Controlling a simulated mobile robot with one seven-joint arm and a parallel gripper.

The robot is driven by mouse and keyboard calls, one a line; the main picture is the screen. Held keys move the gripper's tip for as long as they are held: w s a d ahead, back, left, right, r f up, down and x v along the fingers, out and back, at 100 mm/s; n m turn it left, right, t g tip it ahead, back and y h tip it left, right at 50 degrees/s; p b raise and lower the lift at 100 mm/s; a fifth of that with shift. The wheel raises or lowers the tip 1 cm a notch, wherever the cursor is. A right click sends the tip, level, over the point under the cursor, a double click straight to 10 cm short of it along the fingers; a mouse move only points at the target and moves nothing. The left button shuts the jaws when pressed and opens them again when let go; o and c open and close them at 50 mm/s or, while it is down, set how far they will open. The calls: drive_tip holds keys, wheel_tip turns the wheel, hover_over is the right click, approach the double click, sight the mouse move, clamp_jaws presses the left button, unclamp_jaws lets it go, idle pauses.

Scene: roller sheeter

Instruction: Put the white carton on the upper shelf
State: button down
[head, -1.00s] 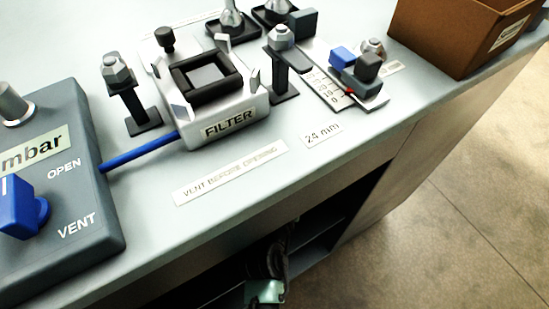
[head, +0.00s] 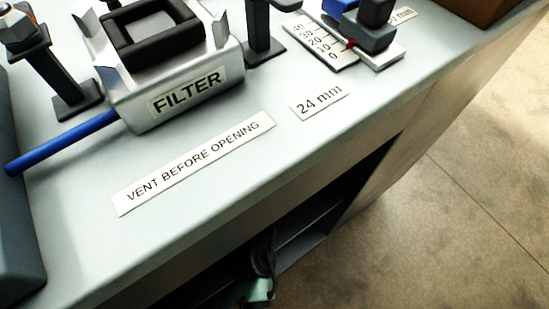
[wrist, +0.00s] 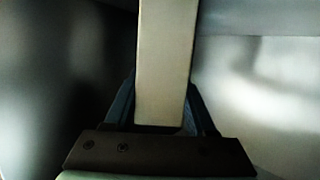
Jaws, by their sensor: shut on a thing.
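The white carton (wrist: 165,60) shows in the wrist view as a tall, narrow, off-white block in shadow. My gripper (wrist: 161,108) is shut on it, with a dark finger on each side of its near end. The carton's far end runs out of the top of that view. In the head view my arm's end (head: 262,288) is low, in the dark opening under the counter; the carton is not visible there. A shelf board (head: 305,222) shows inside the opening. I cannot tell whether it is the upper shelf.
The counter (head: 220,215) overhangs the opening. On it stand the filter unit (head: 185,112) with a blue tube (head: 65,142), a black post and a scale slide (head: 320,45). Grey walls are close around the gripper in the wrist view. Floor (head: 450,210) is clear at right.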

drive_tip(key=shift+f, duration=0.1)
drive_tip(key=shift+c, duration=1.1)
unclamp_jaws()
drive_tip(key=v, duration=0.7)
drive_tip(key=shift+s+r+p, duration=0.25)
drive_tip(key=shift+s+p, duration=0.05)
drive_tip(key=shift+p, duration=0.1)
